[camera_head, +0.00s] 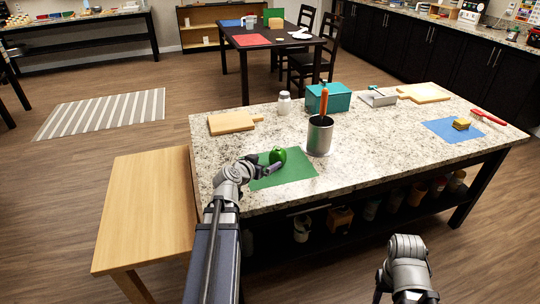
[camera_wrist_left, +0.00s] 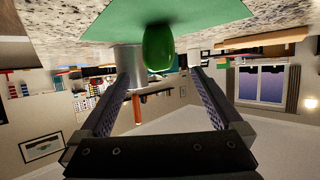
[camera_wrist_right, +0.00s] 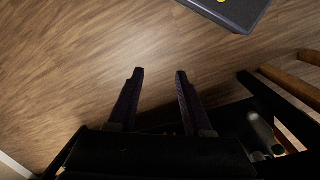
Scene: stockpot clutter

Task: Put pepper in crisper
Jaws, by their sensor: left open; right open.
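A green pepper (camera_head: 278,155) sits on a green mat (camera_head: 296,174) near the left front of the speckled counter. My left gripper (camera_head: 264,167) is open, close beside the pepper on its near-left side. In the left wrist view the pepper (camera_wrist_left: 158,46) shows ahead, between the lines of the open fingers (camera_wrist_left: 159,78); contact cannot be told. A teal box (camera_head: 328,97) stands at the back of the counter; I cannot tell whether it is the crisper. My right gripper (camera_wrist_right: 160,74) is open and empty over the wood floor, away from the counter.
A metal pot (camera_head: 319,136) with an orange-handled tool stands right behind the mat. A cutting board (camera_head: 232,122), a white jar (camera_head: 284,104) and a blue mat (camera_head: 452,130) with a sponge (camera_head: 461,124) lie around. A wooden bench (camera_head: 146,210) stands left.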

